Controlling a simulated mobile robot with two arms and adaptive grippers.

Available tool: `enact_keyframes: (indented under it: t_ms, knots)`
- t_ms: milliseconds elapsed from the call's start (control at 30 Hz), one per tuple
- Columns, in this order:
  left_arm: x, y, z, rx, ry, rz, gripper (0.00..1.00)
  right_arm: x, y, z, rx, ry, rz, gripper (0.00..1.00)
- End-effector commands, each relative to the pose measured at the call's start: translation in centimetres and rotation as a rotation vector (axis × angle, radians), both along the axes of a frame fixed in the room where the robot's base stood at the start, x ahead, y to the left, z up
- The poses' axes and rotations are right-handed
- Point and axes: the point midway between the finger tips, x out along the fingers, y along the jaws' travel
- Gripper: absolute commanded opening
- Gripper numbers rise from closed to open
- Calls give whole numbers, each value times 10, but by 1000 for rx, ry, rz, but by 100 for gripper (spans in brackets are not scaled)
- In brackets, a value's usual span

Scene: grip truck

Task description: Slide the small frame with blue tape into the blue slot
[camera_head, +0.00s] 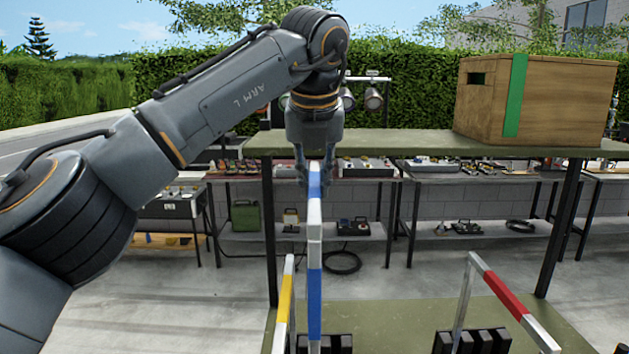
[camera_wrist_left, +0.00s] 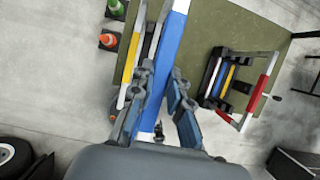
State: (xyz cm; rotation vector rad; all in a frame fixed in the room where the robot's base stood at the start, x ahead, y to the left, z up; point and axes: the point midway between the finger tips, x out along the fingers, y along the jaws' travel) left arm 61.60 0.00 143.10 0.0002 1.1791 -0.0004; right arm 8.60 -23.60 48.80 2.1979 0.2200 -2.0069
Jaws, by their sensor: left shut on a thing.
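The small frame with blue tape (camera_head: 314,282) is a white bar frame with blue bands. It hangs upright below my left gripper (camera_head: 314,168), which is shut on its top bar. In the left wrist view the blue-taped bar (camera_wrist_left: 172,45) runs between the fingers of the gripper (camera_wrist_left: 164,105). Black slotted blocks (camera_head: 338,343) show at the bottom edge, near the frame's lower part; I cannot tell whether they touch. In the left wrist view a black rack (camera_wrist_left: 207,80) has coloured strips, one of them blue (camera_wrist_left: 221,80). My right gripper is not in view.
A yellow-taped frame (camera_head: 284,300) stands close left of the held frame. A red-taped frame (camera_head: 510,300) stands at the right by more black blocks (camera_head: 485,341). A green shelf (camera_head: 400,143) with a wooden box (camera_head: 570,100) is overhead. Cones (camera_wrist_left: 108,41) stand on the floor.

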Motion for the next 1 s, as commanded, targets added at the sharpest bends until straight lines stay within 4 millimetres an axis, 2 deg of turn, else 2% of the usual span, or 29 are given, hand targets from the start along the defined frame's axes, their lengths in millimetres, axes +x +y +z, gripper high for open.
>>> enact_keyframes:
  t_ms: [33, 1000]
  knots:
    - [0, 0, 7, -1, -2, 1, 0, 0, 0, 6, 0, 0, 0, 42]
    - [0, 0, 64, 0, -3, 1, 0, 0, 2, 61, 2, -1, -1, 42]
